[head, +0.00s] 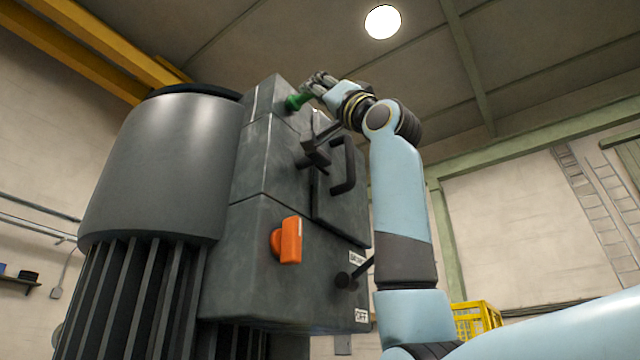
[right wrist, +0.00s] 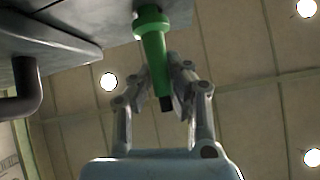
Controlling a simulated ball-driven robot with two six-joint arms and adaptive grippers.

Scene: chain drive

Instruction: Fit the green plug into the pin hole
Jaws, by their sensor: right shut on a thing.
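The green plug (head: 295,102) is at the upper part of the grey housing (head: 262,160) in the head view. My right gripper (head: 312,88) is shut on it, with the arm reaching up from the lower right. In the right wrist view the green plug (right wrist: 154,48) shows between the fingers of my right gripper (right wrist: 163,78). Its wide green end meets the underside of a grey surface, and its dark tip points back toward the palm. The pin hole cannot be seen, and I cannot tell how deep the plug sits. My left gripper is not in view.
An orange knob (head: 290,241), a black door handle (head: 344,165) and a dark lever (head: 316,152) stick out from the housing below my right gripper. A large grey motor body (head: 160,165) stands to the left. The space right of my arm is open.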

